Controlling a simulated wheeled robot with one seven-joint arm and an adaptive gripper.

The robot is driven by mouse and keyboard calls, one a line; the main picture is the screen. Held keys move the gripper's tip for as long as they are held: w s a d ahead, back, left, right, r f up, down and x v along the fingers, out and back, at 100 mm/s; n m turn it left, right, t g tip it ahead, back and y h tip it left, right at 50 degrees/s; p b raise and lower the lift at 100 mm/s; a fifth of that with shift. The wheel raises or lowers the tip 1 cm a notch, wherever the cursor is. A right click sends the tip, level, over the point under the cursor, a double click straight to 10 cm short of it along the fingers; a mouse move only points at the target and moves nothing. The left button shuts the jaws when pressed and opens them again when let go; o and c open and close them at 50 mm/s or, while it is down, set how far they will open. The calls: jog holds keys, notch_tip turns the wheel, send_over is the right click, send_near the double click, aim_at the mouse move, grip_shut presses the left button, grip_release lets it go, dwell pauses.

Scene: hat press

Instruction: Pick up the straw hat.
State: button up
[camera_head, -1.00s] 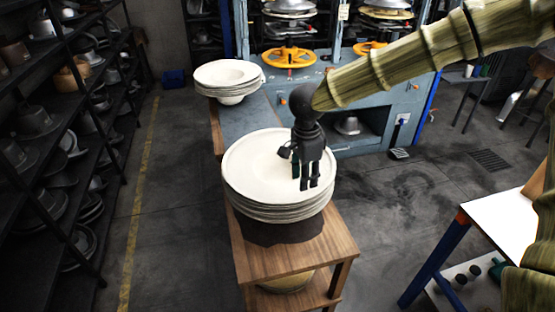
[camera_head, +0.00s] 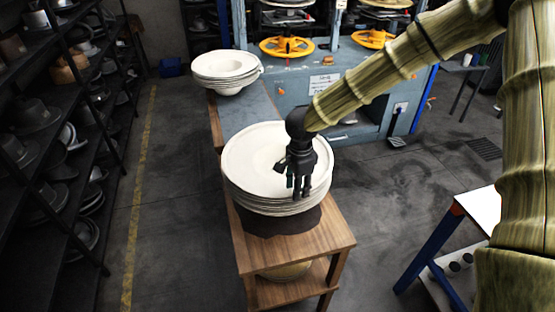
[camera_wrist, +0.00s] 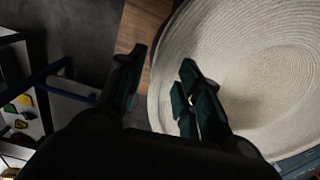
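A stack of cream straw hats (camera_head: 262,150) with wide flat brims sits on a dark base on a small wooden stand. In the wrist view the top hat (camera_wrist: 240,60) shows its ringed weave and fills the right side. My gripper (camera_head: 302,190) hangs over the right front part of the stack, fingers pointing down. I cannot tell whether a finger touches the hat.
The wooden stand (camera_head: 290,250) carries the stack. A second stack of pale hats (camera_head: 226,70) stands on the blue bench behind. A blue press machine (camera_head: 335,90) is at the back. Dark shelves (camera_head: 60,130) line the left. A white-topped table (camera_head: 478,212) is at the right.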

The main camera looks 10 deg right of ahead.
jog(key=shift+d+f, duration=0.1)
jog(key=shift+f, duration=0.9)
grip_shut()
jog(key=shift+r, duration=0.1)
